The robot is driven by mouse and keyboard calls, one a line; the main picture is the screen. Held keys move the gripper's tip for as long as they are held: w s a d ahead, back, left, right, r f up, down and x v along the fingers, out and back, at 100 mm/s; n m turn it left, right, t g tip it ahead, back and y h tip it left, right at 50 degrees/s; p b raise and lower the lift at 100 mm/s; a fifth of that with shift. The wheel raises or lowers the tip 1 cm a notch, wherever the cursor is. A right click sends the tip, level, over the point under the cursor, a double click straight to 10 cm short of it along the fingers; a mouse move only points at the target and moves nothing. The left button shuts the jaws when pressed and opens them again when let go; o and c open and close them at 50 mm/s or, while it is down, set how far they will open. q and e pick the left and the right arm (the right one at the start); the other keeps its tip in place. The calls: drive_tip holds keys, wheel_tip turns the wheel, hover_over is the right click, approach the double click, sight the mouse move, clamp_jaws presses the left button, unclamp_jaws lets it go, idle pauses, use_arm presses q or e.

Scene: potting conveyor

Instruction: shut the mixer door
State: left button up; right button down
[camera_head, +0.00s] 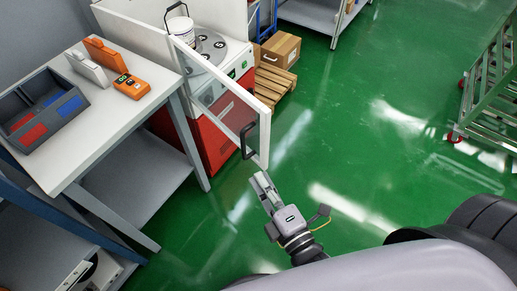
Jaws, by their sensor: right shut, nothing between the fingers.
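The mixer door (264,142) is a clear panel in a white frame with a black handle (246,140) near its free edge. It stands open, swung out from the red and white mixer (216,143) towards me. Inside the mixer, a white bucket (181,29) stands on a grey round plate (217,49), partly seen through the panel. My right gripper (262,182) is shut and empty, just below the door's free lower corner in the picture. Whether it touches the frame is hard to tell. My left gripper is not in view.
A table (146,61) at the left holds a divided grey bin (32,141) and orange devices (131,86). A cardboard box (281,50) sits on a wooden pallet (272,84) behind the door. The green floor between is clear.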

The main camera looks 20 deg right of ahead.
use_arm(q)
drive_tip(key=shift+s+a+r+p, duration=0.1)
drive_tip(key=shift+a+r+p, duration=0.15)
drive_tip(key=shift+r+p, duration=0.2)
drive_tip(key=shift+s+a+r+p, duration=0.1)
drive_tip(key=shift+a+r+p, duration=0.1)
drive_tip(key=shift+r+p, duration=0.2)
use_arm(e)
drive_tip(key=w+d, duration=0.2)
drive_tip(key=w, duration=0.7)
drive_tip(key=shift+w, duration=0.15)
drive_tip(key=shift+d, duration=0.15)
